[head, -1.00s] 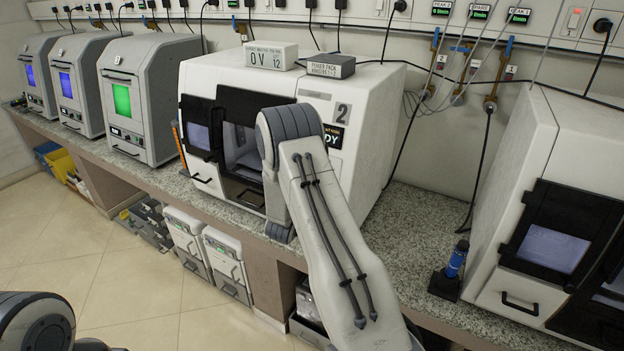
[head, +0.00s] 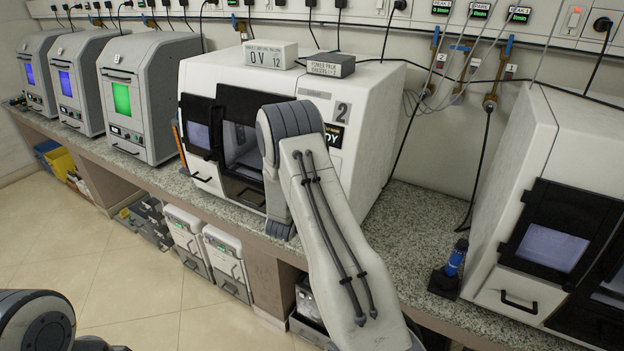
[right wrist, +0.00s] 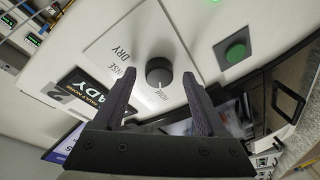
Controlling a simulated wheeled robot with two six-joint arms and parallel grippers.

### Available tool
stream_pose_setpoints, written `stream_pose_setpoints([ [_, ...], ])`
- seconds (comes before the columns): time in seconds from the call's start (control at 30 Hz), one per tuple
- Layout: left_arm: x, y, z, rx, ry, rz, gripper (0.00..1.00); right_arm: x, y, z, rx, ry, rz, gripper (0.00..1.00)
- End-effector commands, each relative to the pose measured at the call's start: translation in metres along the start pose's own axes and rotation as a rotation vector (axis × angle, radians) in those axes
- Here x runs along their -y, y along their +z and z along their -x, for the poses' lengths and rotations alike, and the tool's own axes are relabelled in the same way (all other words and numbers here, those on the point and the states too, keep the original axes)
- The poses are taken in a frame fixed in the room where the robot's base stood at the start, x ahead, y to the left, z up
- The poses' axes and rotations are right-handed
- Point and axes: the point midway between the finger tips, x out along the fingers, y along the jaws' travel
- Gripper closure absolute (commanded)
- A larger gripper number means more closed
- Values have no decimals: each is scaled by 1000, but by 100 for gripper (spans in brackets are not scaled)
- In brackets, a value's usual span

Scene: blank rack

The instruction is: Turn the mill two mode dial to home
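Mill two (head: 375,115) is the white cabinet marked "2" in the middle of the head view. Which word the dial points at is too small to tell. My right gripper (right wrist: 160,78) is open, its two dark fingers either side of the dial. Contact is not visible. In the head view my right arm hides dial and gripper. My left gripper is out of view.
A green button (right wrist: 235,53) sits right of the dial, close to one finger. A dark READY display (right wrist: 88,88) is on the left. Two small boxes (head: 270,55) lie on the mill's top.

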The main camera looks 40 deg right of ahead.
Motion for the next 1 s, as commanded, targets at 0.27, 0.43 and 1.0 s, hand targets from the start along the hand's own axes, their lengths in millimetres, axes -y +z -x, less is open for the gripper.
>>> stream_pose_setpoints([
  [0.27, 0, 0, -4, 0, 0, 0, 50, 1, 0, 7, -2, 1, -1, 25],
  [0.43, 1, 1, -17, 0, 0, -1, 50, 3, 1, 36, -3, -1, -1, 25],
  [1.0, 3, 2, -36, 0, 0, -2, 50, 0, 0, 105, 0, 1, 0, 25],
])
